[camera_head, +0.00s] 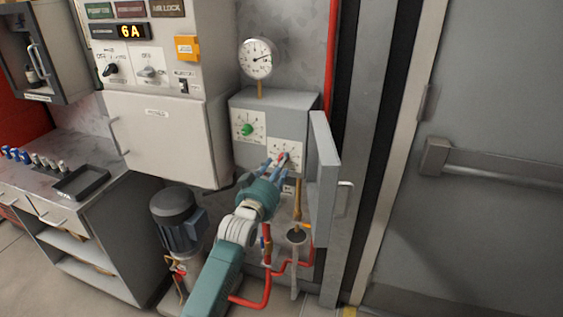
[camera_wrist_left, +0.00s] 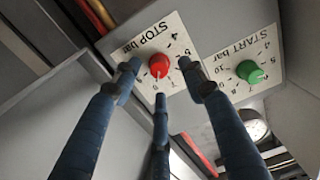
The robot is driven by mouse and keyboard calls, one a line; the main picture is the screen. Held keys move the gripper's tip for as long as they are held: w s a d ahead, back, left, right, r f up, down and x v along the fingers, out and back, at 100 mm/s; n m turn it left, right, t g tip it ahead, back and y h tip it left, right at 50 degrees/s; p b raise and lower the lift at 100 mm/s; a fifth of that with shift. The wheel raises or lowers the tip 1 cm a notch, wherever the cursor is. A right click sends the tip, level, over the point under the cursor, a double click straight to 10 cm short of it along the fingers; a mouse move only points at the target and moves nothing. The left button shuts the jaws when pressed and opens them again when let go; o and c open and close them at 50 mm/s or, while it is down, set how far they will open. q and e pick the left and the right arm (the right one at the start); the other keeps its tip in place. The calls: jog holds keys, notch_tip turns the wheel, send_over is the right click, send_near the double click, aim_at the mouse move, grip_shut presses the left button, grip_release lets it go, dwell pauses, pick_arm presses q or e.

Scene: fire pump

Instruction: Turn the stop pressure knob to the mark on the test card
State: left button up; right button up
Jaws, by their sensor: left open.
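The red stop pressure knob (camera_wrist_left: 159,66) sits on a white dial plate marked STOP bar (camera_wrist_left: 178,36), which appears upside down in the left wrist view. In the head view the red knob (camera_head: 282,157) is low on the right of the open grey box. My left gripper (camera_wrist_left: 160,86) is open, its three blue fingers spread around the knob with the tips near the plate; I cannot tell whether they touch it. In the head view my left gripper (camera_head: 277,163) partly covers the stop plate. My right gripper is not in view. I cannot identify a test card with certainty.
The green start knob (camera_head: 247,130) is up and left of the red one. The box door (camera_head: 323,180) stands open close to the gripper's right. A pressure gauge (camera_head: 258,59) is above the box. An orange tag (camera_head: 187,48) is on the control cabinet (camera_head: 160,130).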

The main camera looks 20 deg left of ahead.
pick_arm(q)
jog(key=shift+w, duration=1.2)
jog(key=shift+c, duration=0.5)
grip_shut()
jog(key=shift+r, duration=0.25)
